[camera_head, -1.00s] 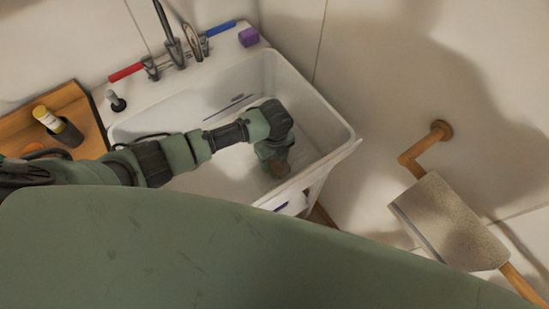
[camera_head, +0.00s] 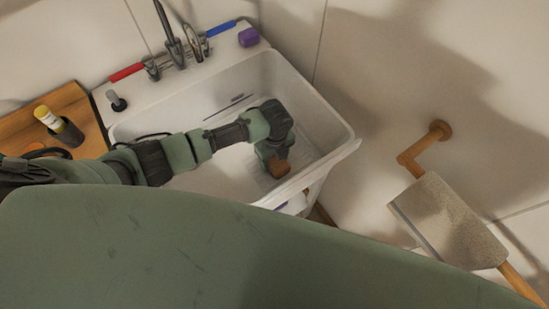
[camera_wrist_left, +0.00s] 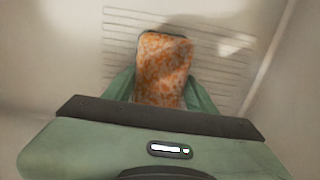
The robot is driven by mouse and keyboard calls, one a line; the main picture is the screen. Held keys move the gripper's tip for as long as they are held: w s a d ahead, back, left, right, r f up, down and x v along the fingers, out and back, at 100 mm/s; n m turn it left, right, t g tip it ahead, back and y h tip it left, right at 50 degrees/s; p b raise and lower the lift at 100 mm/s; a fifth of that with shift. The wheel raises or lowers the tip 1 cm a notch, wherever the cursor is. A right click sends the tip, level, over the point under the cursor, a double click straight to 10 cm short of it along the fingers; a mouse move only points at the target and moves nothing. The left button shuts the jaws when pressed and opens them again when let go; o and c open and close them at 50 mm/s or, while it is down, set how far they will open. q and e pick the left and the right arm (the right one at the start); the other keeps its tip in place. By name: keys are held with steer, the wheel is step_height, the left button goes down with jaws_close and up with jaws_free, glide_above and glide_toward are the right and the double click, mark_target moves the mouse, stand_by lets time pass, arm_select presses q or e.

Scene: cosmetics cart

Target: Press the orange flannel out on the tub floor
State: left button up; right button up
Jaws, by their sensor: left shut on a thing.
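The orange flannel (camera_wrist_left: 162,70) shows in the left wrist view as a mottled orange and white, roughly rectangular piece between my left gripper's fingers (camera_wrist_left: 162,88). In the head view the flannel (camera_head: 279,167) is a small brown-orange patch at the lower end of my left gripper (camera_head: 275,158). My left gripper is shut on it and points down inside the white tub (camera_head: 335,121). The ribbed tub floor (camera_wrist_left: 222,75) lies beneath. I cannot tell whether the flannel touches the floor. My right gripper is not in view.
The tap (camera_head: 170,38) with red (camera_head: 126,72) and blue (camera_head: 221,28) handles stands at the tub's back. A wooden shelf with a yellow-topped bottle (camera_head: 47,117) is at left. A bracketed roll (camera_head: 448,222) is at right.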

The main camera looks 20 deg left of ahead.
arm_select(q)
steer(key=shift+p, duration=0.95)
stand_by(2.9)
steer(key=shift+s+f+p, duration=0.1)
steer(key=shift+p, duration=0.2)
stand_by(1.4)
step_height(320, 180, up, 10)
steer(key=p, duration=1)
steer(key=shift+r, duration=0.25)
step_height(320, 180, up, 5)
steer(key=shift+f+p, duration=0.15)
steer(key=shift+p, duration=0.4)
steer(key=shift+w, duration=0.2)
